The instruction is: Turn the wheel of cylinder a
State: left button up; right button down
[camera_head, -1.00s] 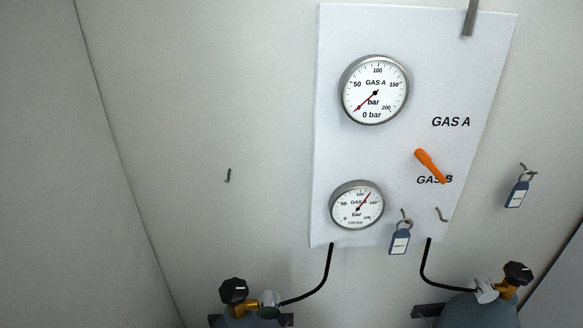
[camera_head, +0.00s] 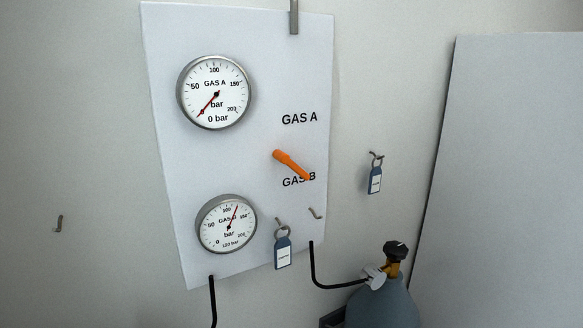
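One gas cylinder (camera_head: 382,302) shows at the bottom right, blue-grey, with a brass valve (camera_head: 392,265) and a black wheel (camera_head: 396,248) on top. I cannot read a label on it, so I cannot tell whether it is cylinder a. The other cylinder is out of view. The gas A gauge (camera_head: 214,92) has its needle at 0 bar. The gas B gauge (camera_head: 226,224) reads about 120 bar. The orange lever (camera_head: 291,164) on the panel points down toward the GAS B label. Neither of my grippers is in view.
The white panel (camera_head: 270,90) hangs on the wall. One blue key tag (camera_head: 283,252) hangs at its lower edge and another blue tag (camera_head: 375,180) on a wall hook to the right. Black pipes run down from the panel. A grey partition (camera_head: 510,180) stands at the right.

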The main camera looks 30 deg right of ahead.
aim_at(395, 250)
jog(key=k+z, duration=0.1)
jog(key=z, duration=0.4)
jog(key=l+z, duration=0.1)
jog(key=z, duration=0.35)
jog(key=k+l+z, duration=0.1)
jog(key=z, duration=0.4)
